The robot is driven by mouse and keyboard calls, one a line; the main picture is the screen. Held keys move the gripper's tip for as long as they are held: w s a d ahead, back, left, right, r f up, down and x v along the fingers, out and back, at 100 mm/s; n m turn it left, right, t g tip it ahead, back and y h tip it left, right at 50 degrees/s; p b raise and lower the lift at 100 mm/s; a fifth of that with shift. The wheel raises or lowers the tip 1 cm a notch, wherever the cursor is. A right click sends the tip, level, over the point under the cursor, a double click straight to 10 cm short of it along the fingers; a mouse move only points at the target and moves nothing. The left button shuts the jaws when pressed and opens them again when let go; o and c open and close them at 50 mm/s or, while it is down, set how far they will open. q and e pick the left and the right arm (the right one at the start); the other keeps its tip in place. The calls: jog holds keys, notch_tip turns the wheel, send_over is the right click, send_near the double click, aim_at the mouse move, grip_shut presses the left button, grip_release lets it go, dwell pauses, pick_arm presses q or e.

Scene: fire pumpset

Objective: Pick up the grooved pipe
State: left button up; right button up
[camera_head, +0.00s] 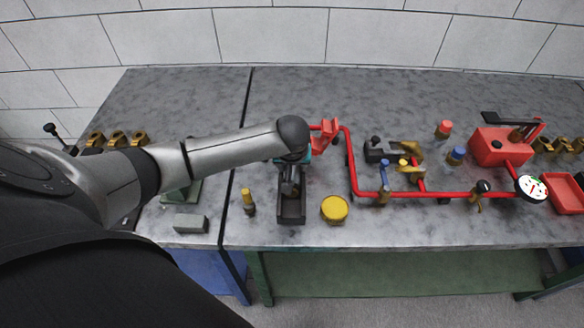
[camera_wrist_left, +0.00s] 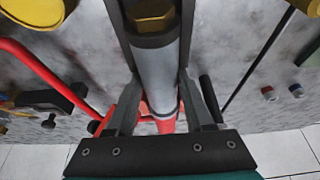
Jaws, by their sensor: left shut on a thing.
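My left gripper (camera_head: 290,187) reaches down at a dark narrow tray (camera_head: 291,220) near the front edge of the bench. In the left wrist view, a smooth silver-grey pipe (camera_wrist_left: 158,75) runs lengthwise between the fingers of my left gripper (camera_wrist_left: 158,92), which is shut on it. I take this as the grooved pipe. A brass hex piece (camera_wrist_left: 153,18) in a dark collar shows at its upper end, and red shows near its lower end. In the head view the arm and gripper mostly hide the pipe. My right gripper is not in view.
A yellow round lid (camera_head: 334,208) lies right of the tray, and a small yellow-capped item (camera_head: 248,202) stands left. A red pipe loop (camera_head: 352,170) with valves and a gauge (camera_head: 532,187) spans the right. A grey block (camera_head: 191,223) lies left.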

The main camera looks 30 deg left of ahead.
pick_arm(q)
grip_shut()
dwell(0.3)
jog(key=shift+r, duration=0.1)
